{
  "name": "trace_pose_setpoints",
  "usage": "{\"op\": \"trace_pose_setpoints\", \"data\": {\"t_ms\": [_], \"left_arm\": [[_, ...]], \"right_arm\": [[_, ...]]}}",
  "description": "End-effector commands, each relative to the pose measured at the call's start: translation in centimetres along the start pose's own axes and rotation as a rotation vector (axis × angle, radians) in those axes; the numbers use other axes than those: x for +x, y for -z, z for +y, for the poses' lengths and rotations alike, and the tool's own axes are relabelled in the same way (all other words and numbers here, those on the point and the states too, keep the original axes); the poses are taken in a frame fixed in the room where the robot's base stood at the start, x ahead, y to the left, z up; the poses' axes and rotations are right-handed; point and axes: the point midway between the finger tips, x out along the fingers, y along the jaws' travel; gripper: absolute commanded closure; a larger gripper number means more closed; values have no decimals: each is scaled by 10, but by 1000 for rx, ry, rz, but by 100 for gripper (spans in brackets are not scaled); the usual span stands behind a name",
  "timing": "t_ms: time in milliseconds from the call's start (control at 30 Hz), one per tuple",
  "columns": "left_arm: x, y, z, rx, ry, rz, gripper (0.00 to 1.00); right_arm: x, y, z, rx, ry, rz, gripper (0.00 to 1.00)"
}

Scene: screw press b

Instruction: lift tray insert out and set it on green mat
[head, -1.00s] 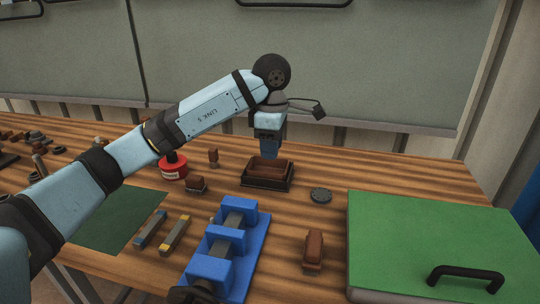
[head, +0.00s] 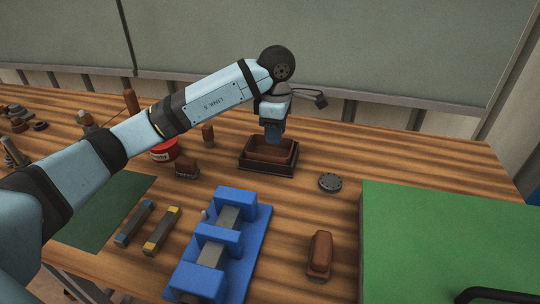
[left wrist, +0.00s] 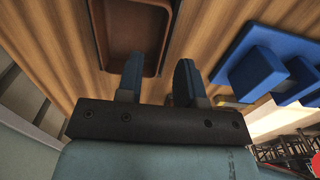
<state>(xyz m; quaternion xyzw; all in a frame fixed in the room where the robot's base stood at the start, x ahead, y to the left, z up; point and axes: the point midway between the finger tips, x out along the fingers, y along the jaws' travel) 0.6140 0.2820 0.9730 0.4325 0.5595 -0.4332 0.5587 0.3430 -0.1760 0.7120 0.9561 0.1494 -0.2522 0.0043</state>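The tray insert (head: 284,156) is a brown, open, shallow box. It sits in a black tray (head: 262,168) on the wooden bench in the head view, and also shows at the top of the left wrist view (left wrist: 132,30). The green mat (head: 110,205) lies flat at the left, partly behind my arm. My right gripper is out of view.
Two small bars (head: 162,230) lie beside the mat. A brown-topped block (head: 320,255), a dark disc (head: 329,182) and a large green-topped case (head: 450,240) are to the right. A red can (head: 165,150) stands behind my arm.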

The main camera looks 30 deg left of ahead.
Motion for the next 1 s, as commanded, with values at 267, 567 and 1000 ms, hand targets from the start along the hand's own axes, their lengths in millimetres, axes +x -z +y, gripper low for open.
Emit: {"op": "trace_pose_setpoints", "data": {"t_ms": [267, 567, 1000], "left_arm": [[28, 4, -5, -1, 2, 0, 66], [57, 6, -8, 0, -1, 0, 66], [57, 6, -8, 0, -1, 0, 100]], "right_arm": [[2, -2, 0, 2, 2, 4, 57], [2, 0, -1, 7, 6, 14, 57], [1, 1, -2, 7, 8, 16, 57]]}}
